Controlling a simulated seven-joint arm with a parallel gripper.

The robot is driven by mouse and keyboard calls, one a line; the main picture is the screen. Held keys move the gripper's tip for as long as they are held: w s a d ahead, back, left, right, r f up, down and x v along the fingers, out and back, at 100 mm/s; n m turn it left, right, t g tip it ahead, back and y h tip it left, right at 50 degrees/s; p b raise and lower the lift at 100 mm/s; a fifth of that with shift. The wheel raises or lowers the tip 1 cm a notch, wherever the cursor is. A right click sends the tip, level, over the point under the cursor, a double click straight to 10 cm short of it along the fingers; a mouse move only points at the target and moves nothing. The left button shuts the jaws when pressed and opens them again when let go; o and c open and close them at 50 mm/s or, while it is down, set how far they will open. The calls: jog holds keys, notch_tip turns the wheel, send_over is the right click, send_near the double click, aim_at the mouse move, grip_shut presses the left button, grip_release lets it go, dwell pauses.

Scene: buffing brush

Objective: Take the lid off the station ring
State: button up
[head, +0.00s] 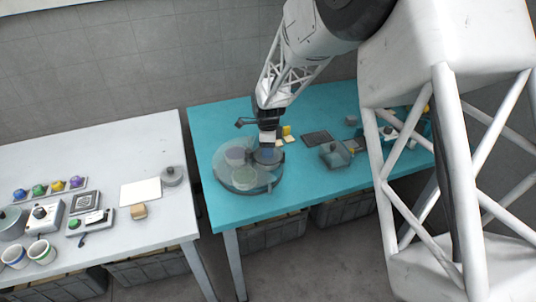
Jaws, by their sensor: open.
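A round station (222,178) with a see-through wall or cover stands on the teal table. Several round shapes show inside it, one purplish and one greenish. A small dark grey disc (268,157), perhaps the lid, shows at its right side below my gripper. My gripper (268,148) points down over the right part of the station, with its jaws open. At this size I cannot tell whether the fingers touch the disc or stay above it. The gripper and wrist hide part of the station's back edge.
The teal table's front is clear.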

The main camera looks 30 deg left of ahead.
jog(key=shift+f, duration=0.35)
jog(key=shift+c, duration=0.2)
jog(key=c, duration=1)
